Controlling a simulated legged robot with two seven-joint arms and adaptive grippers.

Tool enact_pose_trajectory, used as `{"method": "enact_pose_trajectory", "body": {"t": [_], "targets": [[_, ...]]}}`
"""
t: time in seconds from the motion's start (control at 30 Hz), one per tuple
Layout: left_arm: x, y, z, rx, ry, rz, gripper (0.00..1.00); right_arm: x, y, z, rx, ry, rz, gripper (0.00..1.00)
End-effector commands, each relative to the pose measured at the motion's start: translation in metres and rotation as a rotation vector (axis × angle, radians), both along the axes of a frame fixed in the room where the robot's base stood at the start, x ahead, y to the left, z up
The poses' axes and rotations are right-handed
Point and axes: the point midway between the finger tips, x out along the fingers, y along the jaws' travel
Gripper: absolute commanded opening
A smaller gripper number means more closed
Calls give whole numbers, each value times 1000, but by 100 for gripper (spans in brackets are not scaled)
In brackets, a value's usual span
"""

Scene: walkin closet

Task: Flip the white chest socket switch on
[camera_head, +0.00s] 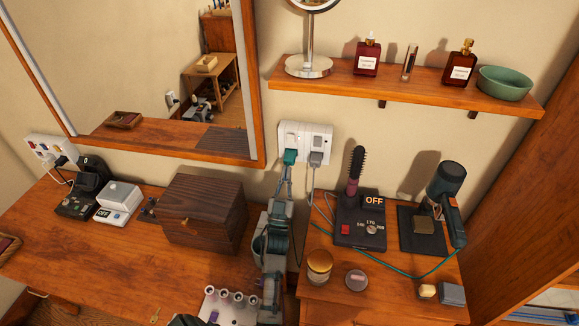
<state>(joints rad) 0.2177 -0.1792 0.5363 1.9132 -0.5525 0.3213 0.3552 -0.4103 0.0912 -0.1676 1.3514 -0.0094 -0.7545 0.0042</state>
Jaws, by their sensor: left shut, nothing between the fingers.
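The white chest socket (305,143) is a double wall plate above the small chest (380,298). A teal plug (290,156) sits in its left half and a grey plug (316,158) in its right half. Its switches are too small to read. The hot-brush base on the chest shows a display (374,201) reading "OFF". My left gripper (283,184) is shut and empty, pointing up at the wall just below the teal plug; I cannot tell whether it touches the plug or its cord. My right gripper is not in view.
A dark wooden box (204,214) stands left of my arm. The hair dryer (446,195) stands on the chest's right, its teal cord crossing the top. A shelf (400,90) overhangs the chest. Another white socket (50,151) is at far left.

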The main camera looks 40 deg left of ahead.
Motion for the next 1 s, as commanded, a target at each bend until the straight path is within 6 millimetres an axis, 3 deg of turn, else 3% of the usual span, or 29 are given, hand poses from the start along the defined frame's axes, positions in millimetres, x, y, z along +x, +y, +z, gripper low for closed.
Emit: {"method": "enact_pose_trajectory", "body": {"t": [0.1, 0.33, 1.0], "targets": [[-13, -6, -19, -1, 3, 1, 0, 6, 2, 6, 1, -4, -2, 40], [-29, -20, -40, 5, 1, 0, 0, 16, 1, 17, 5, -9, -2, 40], [-33, -19, -45, 3, -2, 1, 0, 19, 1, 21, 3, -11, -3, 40]]}}
